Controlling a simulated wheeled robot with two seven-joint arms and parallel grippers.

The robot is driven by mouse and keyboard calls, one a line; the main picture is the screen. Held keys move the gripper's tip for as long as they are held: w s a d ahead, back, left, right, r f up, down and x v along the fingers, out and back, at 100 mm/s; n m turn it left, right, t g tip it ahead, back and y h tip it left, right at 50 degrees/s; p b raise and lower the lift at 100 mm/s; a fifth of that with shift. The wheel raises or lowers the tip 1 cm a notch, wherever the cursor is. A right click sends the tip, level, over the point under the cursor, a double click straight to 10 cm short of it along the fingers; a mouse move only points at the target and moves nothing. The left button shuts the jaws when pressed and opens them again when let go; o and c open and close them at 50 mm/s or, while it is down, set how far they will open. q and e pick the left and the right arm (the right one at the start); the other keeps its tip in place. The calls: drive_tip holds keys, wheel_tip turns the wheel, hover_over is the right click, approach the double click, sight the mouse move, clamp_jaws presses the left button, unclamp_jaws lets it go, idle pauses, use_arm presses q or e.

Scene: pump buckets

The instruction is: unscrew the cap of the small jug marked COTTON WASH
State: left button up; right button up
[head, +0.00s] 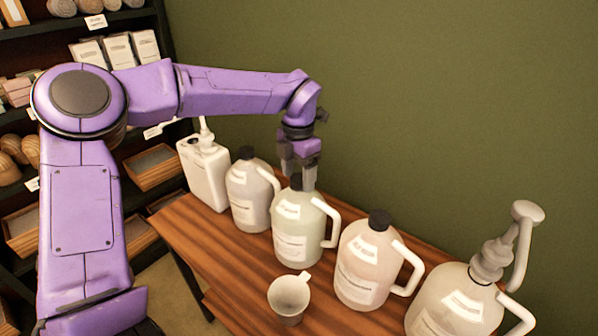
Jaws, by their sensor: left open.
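Three small jugs with dark caps and side handles stand in a row on the wooden table: a greyish one (248,205), a pale green one (291,232) in the middle and a pinkish one (358,262). Their label print is too small to read, so I cannot tell which is marked COTTON WASH. My left gripper (297,174) points down over the middle jug, its open fingers at either side of that jug's dark cap (296,183). I cannot tell whether they touch the cap. My right gripper is out of view.
A white canister with a pump (204,172) stands at the row's far left end. A large pump jug (455,303) stands at the near right. A white cup (289,293) sits in front of the row on the table (225,258). Shelves line the left; a green wall stands behind.

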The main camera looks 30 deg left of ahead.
use_arm(q)
drive_tip(key=shift+r+m+p, duration=0.15)
drive_tip(key=shift+m+p, duration=2.15)
drive_tip(key=shift+p, duration=0.45)
drive_tip(key=m+p, duration=0.4)
drive_tip(key=p, duration=0.1)
drive_tip(key=shift+m, duration=0.6)
drive_tip(key=shift+f+m, duration=0.2)
drive_tip(key=shift+m, duration=0.8)
drive_tip(key=m, duration=0.2)
drive_tip(key=shift+m, duration=0.4)
drive_tip(key=c, duration=1.2)
drive_tip(key=shift+o, duration=0.2)
